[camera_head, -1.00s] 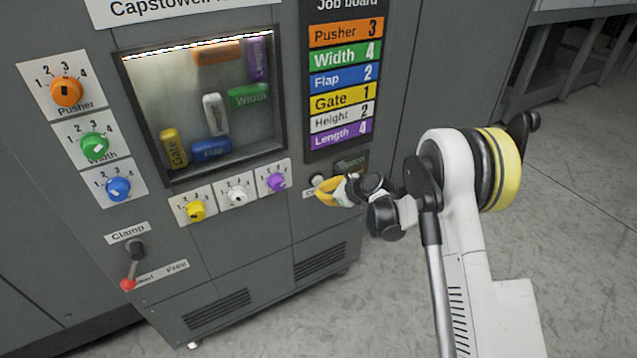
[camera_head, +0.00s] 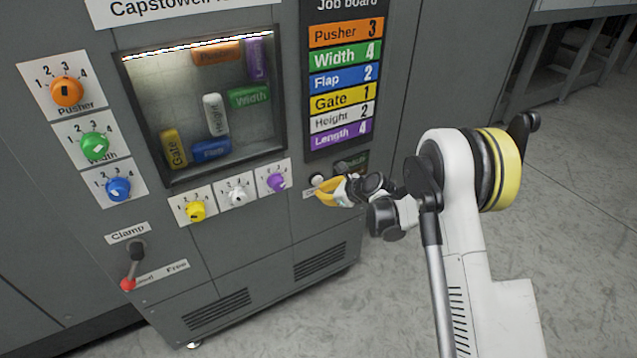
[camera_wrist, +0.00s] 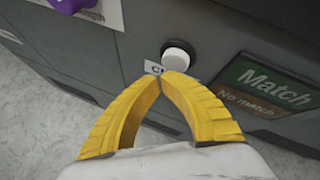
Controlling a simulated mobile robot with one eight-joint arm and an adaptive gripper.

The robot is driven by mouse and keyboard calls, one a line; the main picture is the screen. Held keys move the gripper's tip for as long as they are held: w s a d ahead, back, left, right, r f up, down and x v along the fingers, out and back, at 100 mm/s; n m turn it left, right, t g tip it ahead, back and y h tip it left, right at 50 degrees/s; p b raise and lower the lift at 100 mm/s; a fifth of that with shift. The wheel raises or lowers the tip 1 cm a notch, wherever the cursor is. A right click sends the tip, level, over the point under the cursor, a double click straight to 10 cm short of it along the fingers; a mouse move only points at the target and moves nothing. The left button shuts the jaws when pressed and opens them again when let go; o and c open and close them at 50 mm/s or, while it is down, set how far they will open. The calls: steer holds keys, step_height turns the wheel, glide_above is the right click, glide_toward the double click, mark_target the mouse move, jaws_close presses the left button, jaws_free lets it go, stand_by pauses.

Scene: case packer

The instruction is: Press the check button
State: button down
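The check button is a round white button (camera_wrist: 178,56) on the machine's grey front in the wrist view, with a partly hidden label below it. It also shows as a small white disc (camera_head: 317,180) in the head view, just above my gripper. My gripper (camera_wrist: 174,76) has yellow fingers whose tips meet, with nothing between them. The tips are just below the button in the wrist view and cover part of its label. I cannot tell if they touch the panel. In the head view my gripper (camera_head: 328,190) is at the panel's lower right.
A Match / No match indicator (camera_wrist: 262,88) is right of the button; neither line is clearly lit. A purple knob (camera_head: 276,181) is to the left. The job board (camera_head: 345,85) is above, and a clamp lever (camera_head: 133,265) is at lower left.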

steer(key=shift+w, duration=0.1)
steer(key=shift+w+a, duration=0.25)
steer(key=shift+w, duration=0.05)
steer(key=shift+w+a+b, duration=0.3)
steer(key=shift+w, duration=0.1)
stand_by(1.0)
steer(key=shift+s+d, duration=0.5)
steer(key=shift+s, duration=0.3)
steer(key=s+d, duration=0.1)
steer(key=s, duration=0.1)
steer(key=s+d+b, duration=0.1)
steer(key=s+d, duration=0.1)
stand_by(0.6)
